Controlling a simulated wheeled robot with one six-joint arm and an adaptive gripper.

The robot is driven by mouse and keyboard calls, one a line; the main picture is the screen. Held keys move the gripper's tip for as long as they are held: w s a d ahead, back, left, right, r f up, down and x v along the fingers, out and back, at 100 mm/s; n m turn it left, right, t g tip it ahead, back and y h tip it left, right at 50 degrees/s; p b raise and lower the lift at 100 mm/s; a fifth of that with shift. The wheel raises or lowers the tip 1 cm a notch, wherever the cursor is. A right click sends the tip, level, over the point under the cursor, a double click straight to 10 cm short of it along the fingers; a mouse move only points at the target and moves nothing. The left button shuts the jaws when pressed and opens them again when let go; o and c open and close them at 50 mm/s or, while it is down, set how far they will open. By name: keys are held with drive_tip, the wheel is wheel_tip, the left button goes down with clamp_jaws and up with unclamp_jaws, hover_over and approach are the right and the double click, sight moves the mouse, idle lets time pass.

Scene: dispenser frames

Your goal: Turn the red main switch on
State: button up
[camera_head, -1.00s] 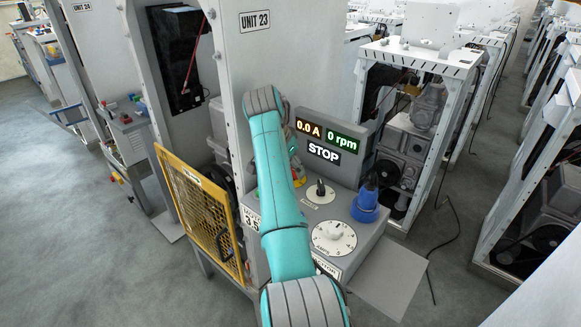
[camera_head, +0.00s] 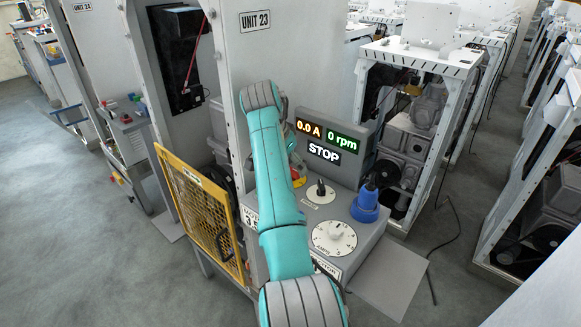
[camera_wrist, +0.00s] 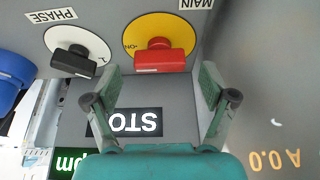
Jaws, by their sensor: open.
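The red main switch (camera_wrist: 160,58) sits on a round yellow plate (camera_wrist: 178,28) in the wrist view, near the top centre. The plate carries a small "ON" mark at its left, and a "MAIN" label shows upside down above. My gripper (camera_wrist: 159,76) is open, its two fingers spread to the left and right of the switch in the picture. I cannot tell whether they touch it. In the head view, part of the yellow plate (camera_head: 299,182) shows beside my teal arm, which hides most of the gripper.
A black PHASE knob (camera_wrist: 74,60) on a white dial is left of the switch in the wrist view. In the head view, the display (camera_head: 324,152) reads STOP. A white dial (camera_head: 334,237), a blue plug (camera_head: 365,205) and a yellow mesh guard (camera_head: 200,210) are close by.

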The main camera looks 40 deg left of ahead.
drive_tip(key=v, duration=1)
drive_tip(key=shift+r, duration=0.3)
